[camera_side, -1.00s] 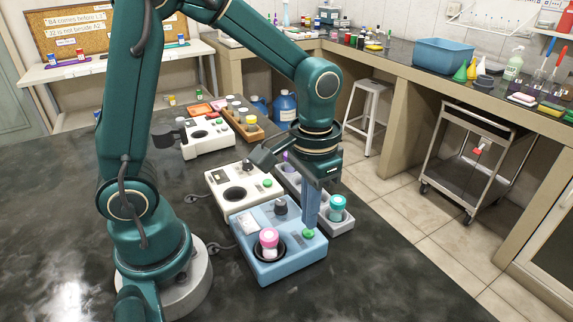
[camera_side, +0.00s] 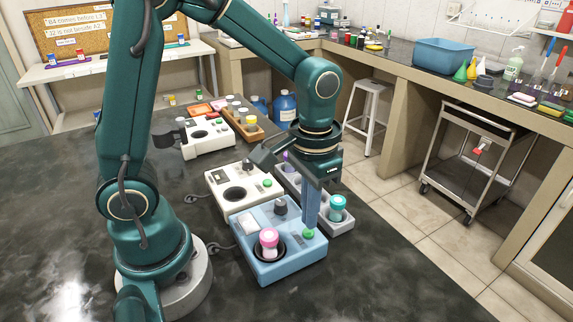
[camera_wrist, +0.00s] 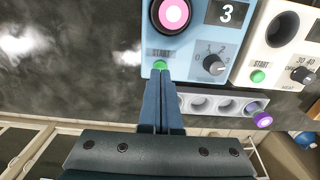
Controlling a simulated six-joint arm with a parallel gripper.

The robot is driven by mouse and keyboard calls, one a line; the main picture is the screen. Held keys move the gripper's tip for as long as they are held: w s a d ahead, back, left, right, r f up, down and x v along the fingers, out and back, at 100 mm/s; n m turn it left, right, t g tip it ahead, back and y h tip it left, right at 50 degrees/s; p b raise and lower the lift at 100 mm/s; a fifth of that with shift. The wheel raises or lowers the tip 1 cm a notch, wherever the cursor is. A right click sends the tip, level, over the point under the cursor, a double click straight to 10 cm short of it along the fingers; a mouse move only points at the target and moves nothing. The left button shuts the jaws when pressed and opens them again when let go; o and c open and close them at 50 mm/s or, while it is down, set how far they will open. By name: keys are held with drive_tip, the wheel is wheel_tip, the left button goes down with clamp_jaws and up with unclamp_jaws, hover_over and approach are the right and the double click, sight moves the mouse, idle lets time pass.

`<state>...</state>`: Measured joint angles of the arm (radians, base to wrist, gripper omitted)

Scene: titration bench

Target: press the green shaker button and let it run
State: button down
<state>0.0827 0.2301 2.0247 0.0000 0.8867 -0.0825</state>
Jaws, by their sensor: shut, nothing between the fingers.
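The blue shaker (camera_side: 290,264) stands on the dark bench, with a pink-capped vessel (camera_side: 268,238) in its round well. Its green button (camera_side: 309,234) is at the front right corner. In the wrist view the green button (camera_wrist: 159,64) shows under a START label, beside a knob (camera_wrist: 213,65) and a display (camera_wrist: 229,12) reading 3. My gripper (camera_side: 310,226) is shut and empty, pointing down at the button. In the wrist view the fingertips (camera_wrist: 160,72) overlap the button's near edge. I cannot tell whether the button is pressed in.
A white device (camera_side: 243,187) with its own green button stands right behind the shaker. A grey rack (camera_side: 340,222) with a teal-capped vessel (camera_side: 337,203) and a purple-capped one (camera_wrist: 262,120) is close on the right. Bare bench lies in front.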

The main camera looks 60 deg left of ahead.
drive_tip(key=shift+f, duration=0.95)
idle(0.7)
wheel_tip(320, 180, up, 8)
drive_tip(key=shift+f, duration=0.2)
idle(0.8)
drive_tip(key=s+a+r+t, duration=0.2)
drive_tip(key=s+t, duration=0.3)
drive_tip(key=s, duration=0.2)
drive_tip(key=shift+s+r+t, duration=0.3)
drive_tip(key=shift+s+r, duration=0.05)
idle(3.9)
